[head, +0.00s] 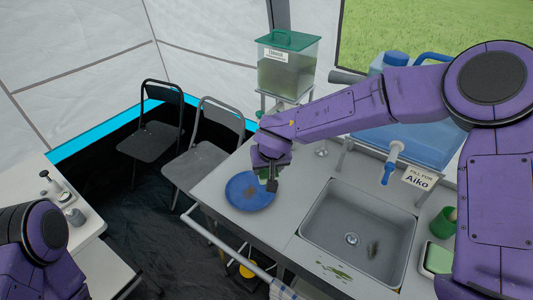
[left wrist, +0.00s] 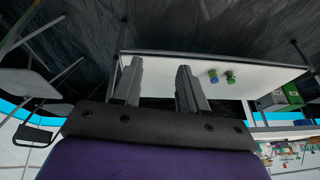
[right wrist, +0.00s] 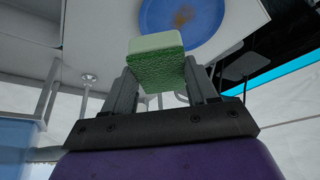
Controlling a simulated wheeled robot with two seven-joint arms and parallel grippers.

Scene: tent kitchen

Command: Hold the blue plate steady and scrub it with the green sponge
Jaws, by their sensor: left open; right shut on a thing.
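The blue plate (head: 241,193) lies on the counter left of the sink, with a brown stain on it. It also shows in the right wrist view (right wrist: 205,22). My right gripper (head: 268,180) is over the plate's right part and shut on the green sponge (right wrist: 157,66). The sponge is mostly hidden by the gripper in the head view. I cannot tell whether it touches the plate. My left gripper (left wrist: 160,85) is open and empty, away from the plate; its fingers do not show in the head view.
The sink (head: 352,240) is right of the plate. A green-lidded dispenser (head: 288,65) stands behind, a blue water container (head: 425,140) at the back right. A green cup (head: 443,223) is at the right. Folding chairs (head: 205,150) and a white side table (head: 85,235) are at the left.

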